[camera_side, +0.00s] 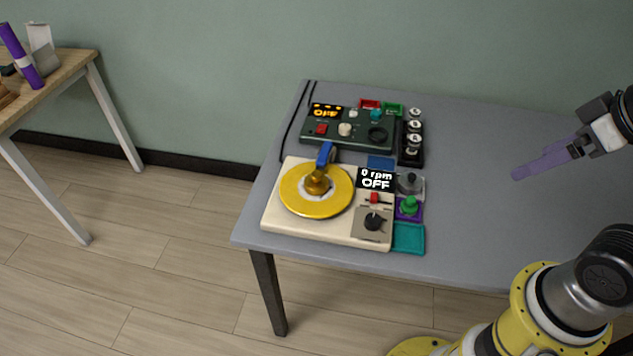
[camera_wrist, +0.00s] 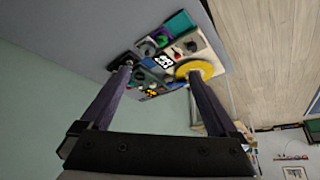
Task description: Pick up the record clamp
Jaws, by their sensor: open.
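The record clamp appears to be the brass-coloured knob (camera_side: 317,182) standing at the middle of the yellow record (camera_side: 302,203). The record lies on a cream turntable (camera_side: 283,230) whose display reads "0 rpm OFF". A blue arm-like part (camera_side: 325,154) reaches the disc's back edge, close to the brass knob. My gripper (camera_side: 532,166) has purple fingers and is open and empty, well to the right of the turntable and above the table. In the wrist view, my gripper (camera_wrist: 158,74) shows spread fingers; the yellow record (camera_wrist: 208,68) is beyond the right fingertip, and the knob is not clear there.
A dark green control box (camera_side: 350,132) stands behind the turntable, beside a black rack (camera_side: 411,158) of several round-topped pieces. Grey (camera_side: 409,182) and green (camera_side: 409,205) knobs sit on small pads to the turntable's right, near an empty teal tray (camera_side: 409,238). The table's right side is clear.

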